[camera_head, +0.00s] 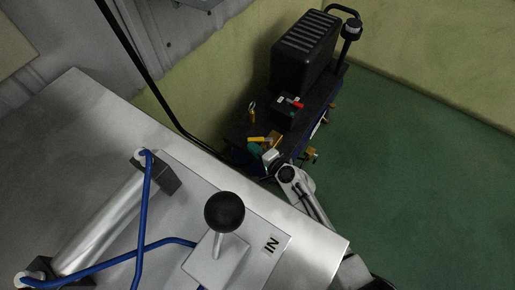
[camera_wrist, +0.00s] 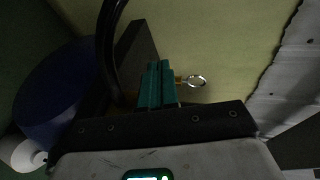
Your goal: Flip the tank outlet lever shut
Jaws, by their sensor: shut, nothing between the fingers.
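The compressor (camera_head: 304,48) stands on the green floor at the upper middle of the head view, with its blue tank (camera_wrist: 55,95) at the left of the wrist view. A small yellow lever (camera_head: 259,139) sits at the near end of the compressor, beside brass fittings. A red lever (camera_head: 297,103) sits on a black block higher up. I cannot tell for certain which is the outlet lever. My gripper (camera_head: 255,149) is right by the yellow lever; contact cannot be told. Its teal fingers (camera_wrist: 158,84) are shut together and empty. No lever is clear in the wrist view.
A brass ring-pull fitting (camera_wrist: 195,81) is just past the fingertips. A black hose (camera_wrist: 105,45) curves close on their left. A steel bench (camera_head: 75,110) with a black ball knob (camera_head: 225,212) fills the near left. Green floor (camera_head: 410,150) is open to the right.

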